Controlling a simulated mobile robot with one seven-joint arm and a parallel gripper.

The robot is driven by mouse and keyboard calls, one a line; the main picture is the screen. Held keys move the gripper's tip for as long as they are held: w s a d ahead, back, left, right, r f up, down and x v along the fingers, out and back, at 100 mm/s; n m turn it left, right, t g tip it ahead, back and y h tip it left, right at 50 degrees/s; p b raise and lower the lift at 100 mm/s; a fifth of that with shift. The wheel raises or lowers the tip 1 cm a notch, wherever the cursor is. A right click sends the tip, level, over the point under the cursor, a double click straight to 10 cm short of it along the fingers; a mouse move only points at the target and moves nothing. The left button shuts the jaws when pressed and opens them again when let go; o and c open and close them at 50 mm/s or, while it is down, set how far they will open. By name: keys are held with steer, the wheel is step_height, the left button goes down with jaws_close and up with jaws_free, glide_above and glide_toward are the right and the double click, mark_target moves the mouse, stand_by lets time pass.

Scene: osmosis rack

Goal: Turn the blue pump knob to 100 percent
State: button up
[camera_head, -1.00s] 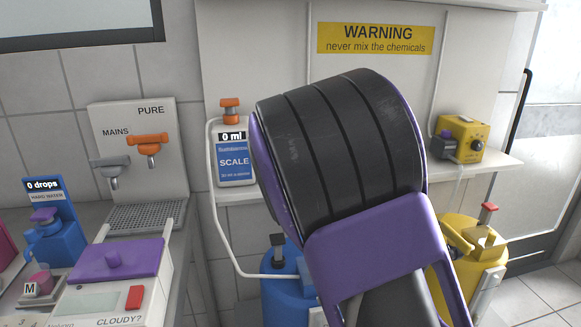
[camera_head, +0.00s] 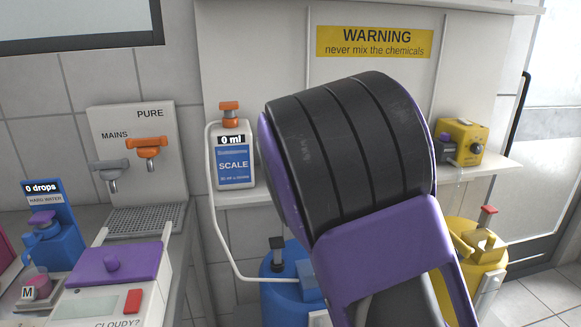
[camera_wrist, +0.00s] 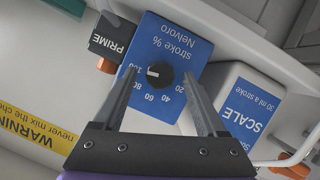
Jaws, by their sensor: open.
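The blue pump box (camera_wrist: 168,50), labelled "stroke % Nelvoro", shows upside down in the wrist view. Its round black knob (camera_wrist: 161,75) has a white mark pointing left in the picture, about toward the 100 label. My gripper (camera_wrist: 160,72) is open, with one finger on each side of the knob in the picture. I cannot tell whether the fingers touch it. In the head view my arm hides the blue pump and the gripper.
A black PRIME block (camera_wrist: 112,38) sits beside the pump box. The white SCALE bottle (camera_head: 233,160) stands close on the other side. A yellow pump (camera_head: 464,140) is on the shelf's right end. Blue (camera_head: 275,292) and yellow (camera_head: 470,235) tanks stand below.

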steer(key=p+v, duration=0.7)
steer(key=v, duration=1)
steer(key=shift+s, duration=0.25)
